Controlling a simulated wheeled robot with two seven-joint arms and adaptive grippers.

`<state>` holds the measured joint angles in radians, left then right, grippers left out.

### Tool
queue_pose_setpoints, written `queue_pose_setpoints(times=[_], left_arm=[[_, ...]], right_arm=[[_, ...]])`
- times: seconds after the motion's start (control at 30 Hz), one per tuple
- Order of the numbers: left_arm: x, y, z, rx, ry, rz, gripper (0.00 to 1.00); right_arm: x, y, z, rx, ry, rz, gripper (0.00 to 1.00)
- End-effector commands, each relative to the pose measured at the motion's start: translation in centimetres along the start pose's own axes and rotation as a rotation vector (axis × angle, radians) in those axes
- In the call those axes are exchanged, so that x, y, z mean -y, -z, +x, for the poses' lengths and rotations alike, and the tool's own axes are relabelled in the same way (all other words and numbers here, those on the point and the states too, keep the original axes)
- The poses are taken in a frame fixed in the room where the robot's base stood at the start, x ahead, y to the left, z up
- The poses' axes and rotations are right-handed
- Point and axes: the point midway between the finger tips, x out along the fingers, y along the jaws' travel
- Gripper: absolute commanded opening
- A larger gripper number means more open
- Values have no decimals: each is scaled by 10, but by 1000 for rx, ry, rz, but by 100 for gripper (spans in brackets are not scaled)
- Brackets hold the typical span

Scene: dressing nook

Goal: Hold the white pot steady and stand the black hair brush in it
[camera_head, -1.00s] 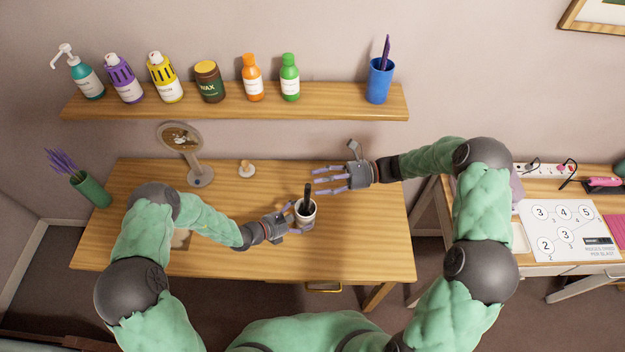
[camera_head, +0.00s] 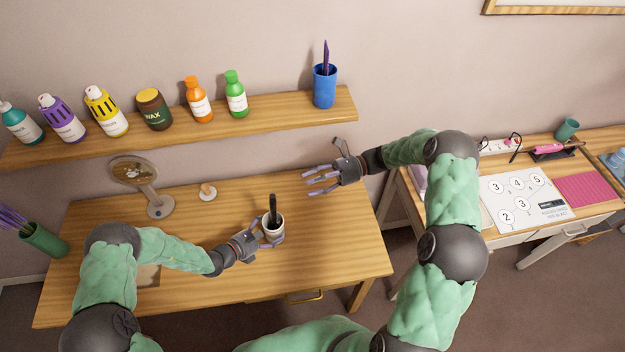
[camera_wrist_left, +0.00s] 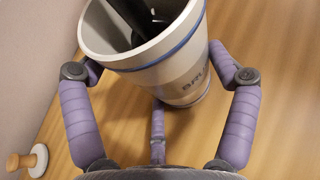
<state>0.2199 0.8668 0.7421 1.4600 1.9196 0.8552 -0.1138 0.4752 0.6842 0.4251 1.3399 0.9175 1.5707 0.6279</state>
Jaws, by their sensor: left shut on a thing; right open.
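The white pot (camera_head: 273,233) stands upright on the wooden desk, and it fills the top of the left wrist view (camera_wrist_left: 165,60) with its blue band and dark lettering. The black hair brush (camera_head: 273,208) stands in the pot with its upper part sticking out above the rim; its lower end is hidden inside. My left gripper (camera_head: 262,238) is shut on the pot, its purple fingers around the side of it. My right gripper (camera_head: 322,180) is open and empty, above the desk, up and to the right of the pot and apart from it.
A round mirror on a stand (camera_head: 160,205) and a small wooden peg (camera_head: 208,191) stand at the back of the desk. A shelf (camera_head: 200,125) above holds several bottles and a blue cup (camera_head: 325,88). The desk's front middle is clear. A second table (camera_head: 520,235) stands at right.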

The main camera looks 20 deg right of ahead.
Motion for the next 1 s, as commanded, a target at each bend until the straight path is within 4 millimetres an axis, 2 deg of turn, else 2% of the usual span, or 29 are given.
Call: queue_pose_setpoints(times=[0.4, 0.43, 0.47, 0.83, 1.0], left_arm=[[1, 1, 0, -3, 1, -1, 49], [1, 2, 0, -3, 1, -1, 95], [1, 1, 0, -3, 1, -1, 100], [0, 0, -1, -1, 0, 0, 100], [-1, 0, -13, -1, -2, -2, 100]], right_arm=[[0, 0, 0, 0, 0, 0, 54], [0, 0, 0, 0, 0, 0, 54], [0, 0, 0, 0, 0, 0, 54], [0, 0, 0, 0, 0, 0, 54], [0, 0, 0, 0, 0, 0, 54]])
